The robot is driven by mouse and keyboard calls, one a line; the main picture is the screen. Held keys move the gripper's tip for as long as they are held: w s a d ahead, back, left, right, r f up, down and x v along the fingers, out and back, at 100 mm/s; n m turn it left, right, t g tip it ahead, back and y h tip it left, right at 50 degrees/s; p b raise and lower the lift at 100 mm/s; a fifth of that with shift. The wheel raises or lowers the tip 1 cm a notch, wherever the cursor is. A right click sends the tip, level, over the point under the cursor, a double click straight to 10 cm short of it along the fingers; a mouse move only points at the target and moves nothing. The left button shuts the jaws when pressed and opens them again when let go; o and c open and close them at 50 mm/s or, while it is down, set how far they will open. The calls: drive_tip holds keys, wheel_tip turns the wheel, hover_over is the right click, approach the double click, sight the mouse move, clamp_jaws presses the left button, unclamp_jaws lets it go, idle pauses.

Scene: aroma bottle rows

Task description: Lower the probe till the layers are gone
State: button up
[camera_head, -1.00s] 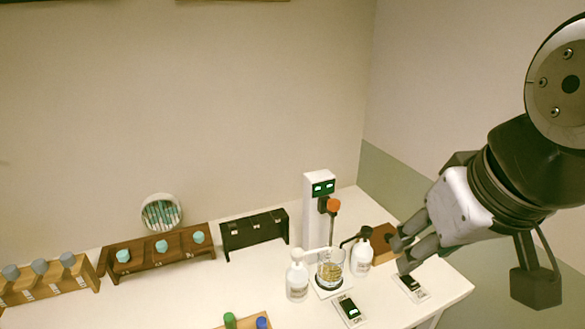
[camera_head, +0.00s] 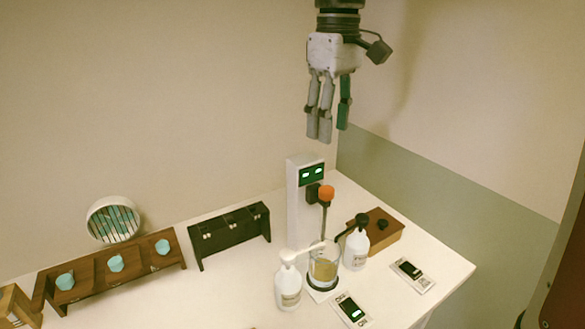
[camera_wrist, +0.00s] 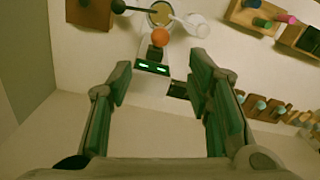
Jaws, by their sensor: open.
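The white mixing stand (camera_head: 297,205) has a green-lit display (camera_head: 311,174) on top. Its probe has an orange knob (camera_head: 326,193), and a dark rod (camera_head: 324,222) runs down toward the glass beaker (camera_head: 323,266). The beaker holds cloudy yellowish liquid; I cannot make out separate layers. The probe's tip is hard to see. My gripper (camera_head: 325,140) hangs above the stand, fingers pointing down, open and empty. In the wrist view, the orange knob (camera_wrist: 159,36) and display (camera_wrist: 152,67) lie beyond the gap between my open fingers (camera_wrist: 160,90).
Pump bottles, one white (camera_head: 288,285) and one black-topped (camera_head: 356,247), flank the beaker. Two switch plates, one in front (camera_head: 352,310) and one at the right (camera_head: 412,275), lie on the table. A wooden box (camera_head: 382,232) sits behind. Racks (camera_head: 228,235) stand at the left.

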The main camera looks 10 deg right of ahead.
sight(327, 188)
wheel_tip(327, 188, down, 13)
drive_tip(key=shift+f, duration=0.1)
idle(0.4)
drive_tip(key=shift+f, duration=0.1)
clamp_jaws()
